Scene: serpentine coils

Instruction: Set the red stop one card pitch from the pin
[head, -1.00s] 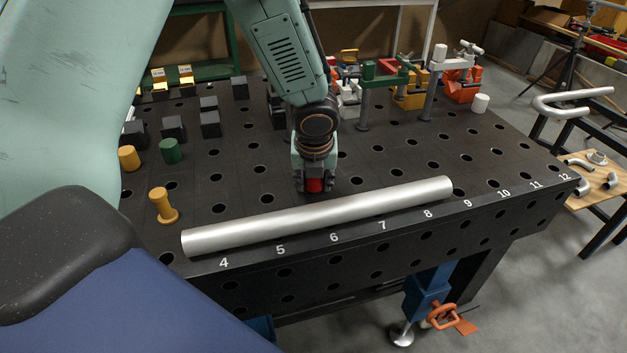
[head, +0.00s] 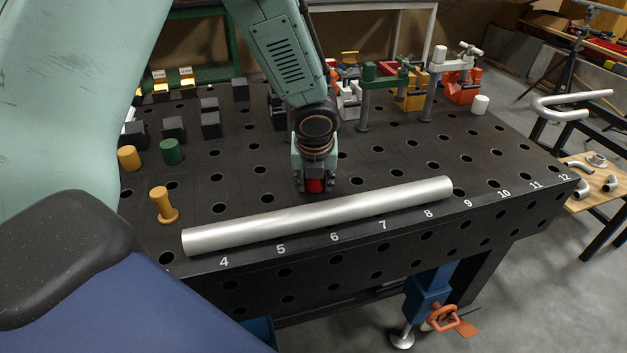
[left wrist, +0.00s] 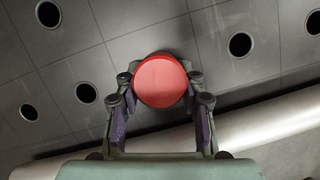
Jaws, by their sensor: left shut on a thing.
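The red stop (head: 314,186) is between the fingers of my left gripper (head: 315,178), behind the silver tube on the black hole table. In the left wrist view the round red top of the stop (left wrist: 160,81) shows between the fingertips of my left gripper (left wrist: 160,98), which is shut on it. I cannot tell whether the stop touches the table or sits in a hole. My right gripper is not in view.
The silver tube (head: 320,216) lies along the front edge, above numbers 4 to 8. Orange (head: 129,158) and green (head: 171,151) cylinders and several black blocks (head: 210,125) stand left. Clamps (head: 385,75) stand at the back. Table between pin and gripper is clear.

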